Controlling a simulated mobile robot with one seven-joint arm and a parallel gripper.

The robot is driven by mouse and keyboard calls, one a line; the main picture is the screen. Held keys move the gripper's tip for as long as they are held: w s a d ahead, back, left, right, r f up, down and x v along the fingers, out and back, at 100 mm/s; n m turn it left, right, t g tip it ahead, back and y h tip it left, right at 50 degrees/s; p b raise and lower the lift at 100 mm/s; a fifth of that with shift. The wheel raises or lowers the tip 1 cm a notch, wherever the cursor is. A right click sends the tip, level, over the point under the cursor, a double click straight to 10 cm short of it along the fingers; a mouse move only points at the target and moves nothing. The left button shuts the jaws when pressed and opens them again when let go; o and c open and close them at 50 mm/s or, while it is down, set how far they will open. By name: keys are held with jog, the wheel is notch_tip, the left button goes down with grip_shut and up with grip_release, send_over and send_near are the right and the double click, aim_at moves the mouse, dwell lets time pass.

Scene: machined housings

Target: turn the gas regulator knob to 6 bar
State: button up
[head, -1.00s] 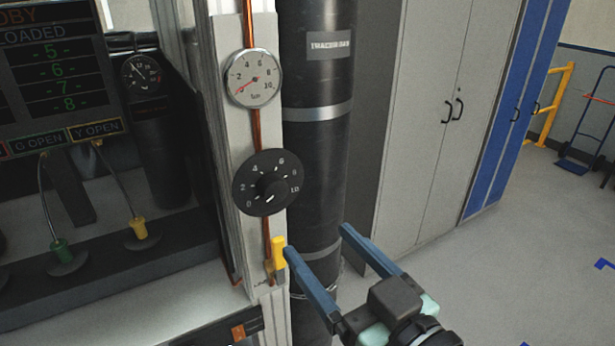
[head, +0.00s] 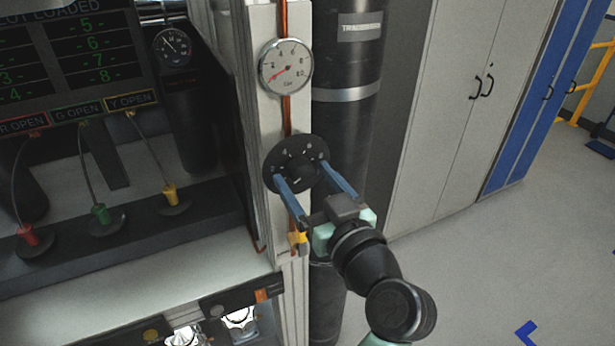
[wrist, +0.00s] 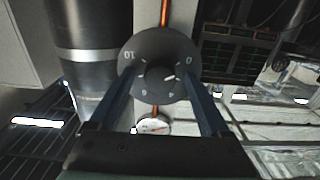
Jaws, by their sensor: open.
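The regulator knob (head: 308,150) is a round black dial with white numbers on a pale post; it also shows upside down in the wrist view (wrist: 160,42). A white mark shows on its central hub, on the 0-to-2 side in the wrist view; its exact setting is hard to read. The round pressure gauge (head: 286,66) above has a red needle pointing to the low end, near 0; it also shows in the wrist view (wrist: 153,126). My gripper (head: 301,174) is open, with blue fingers on either side of the hub (wrist: 158,76). Contact cannot be told.
A copper pipe (head: 285,115) runs down the post, with a yellow fitting (head: 298,243) below the knob, close to my gripper. A large black cylinder (head: 345,125) stands just right. A bench with coloured plugs (head: 100,213) is at left. Grey cabinets (head: 430,110) and open floor lie right.

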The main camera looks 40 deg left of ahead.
grip_shut()
dwell(0.4)
